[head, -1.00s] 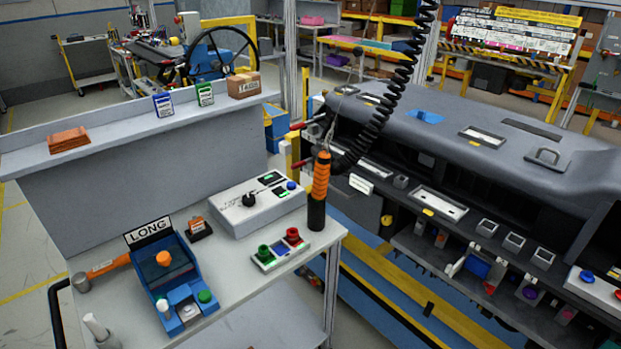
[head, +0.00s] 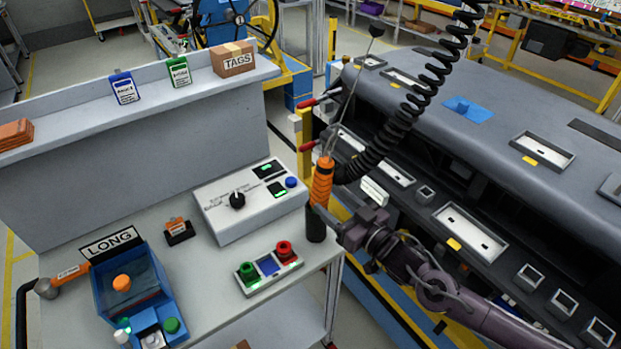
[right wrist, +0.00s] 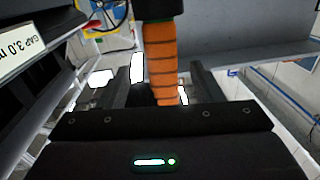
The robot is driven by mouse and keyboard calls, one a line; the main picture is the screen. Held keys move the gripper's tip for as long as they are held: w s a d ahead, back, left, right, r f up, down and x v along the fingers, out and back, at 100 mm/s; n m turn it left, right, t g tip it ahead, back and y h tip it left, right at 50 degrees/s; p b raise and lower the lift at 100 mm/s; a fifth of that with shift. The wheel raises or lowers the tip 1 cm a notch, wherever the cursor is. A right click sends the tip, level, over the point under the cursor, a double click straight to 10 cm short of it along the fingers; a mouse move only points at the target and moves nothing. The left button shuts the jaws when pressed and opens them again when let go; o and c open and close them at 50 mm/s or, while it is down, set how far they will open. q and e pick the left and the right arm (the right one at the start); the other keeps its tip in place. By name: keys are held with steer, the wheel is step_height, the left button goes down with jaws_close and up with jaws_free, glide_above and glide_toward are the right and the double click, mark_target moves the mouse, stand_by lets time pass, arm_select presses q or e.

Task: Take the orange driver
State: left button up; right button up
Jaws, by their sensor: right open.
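The orange driver (head: 321,182) hangs upright below a black coiled cable, by the right corner of the grey workbench. It has an orange ribbed grip and a black lower end. My right gripper (head: 330,214) is open and comes in from the right at the lower part of the driver. In the right wrist view the driver's orange grip (right wrist: 161,60) shows between the two dark fingers of the gripper (right wrist: 168,85). I cannot tell whether either finger touches it. My left gripper is not in view.
A grey control box (head: 250,200), a green and red button box (head: 268,268) and a blue LONG bin (head: 130,290) stand on the workbench (head: 205,265). The dashboard module (head: 480,130) lies to the right. The coiled cable (head: 425,95) hangs above my right arm.

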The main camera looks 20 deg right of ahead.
mark_target(327, 194)
steer(key=shift+w+a+r, duration=0.3)
steer(key=shift+a+r, duration=0.05)
steer(key=shift+w+a+p, duration=0.3)
steer(key=shift+w+a, duration=0.05)
steer(key=shift+a, duration=0.05)
steer(key=shift+w+a+r, duration=0.1)
steer(key=shift+w+r, duration=0.1)
steer(key=shift+w, duration=0.15)
steer(key=x, duration=0.1)
steer(key=p+x, duration=0.2)
steer(key=shift+w, duration=0.4)
steer(key=shift+w+a, duration=0.1)
steer(key=shift+w, duration=0.3)
steer(key=shift+f, duration=0.1)
steer(key=shift+c, duration=0.9)
jaws_close()
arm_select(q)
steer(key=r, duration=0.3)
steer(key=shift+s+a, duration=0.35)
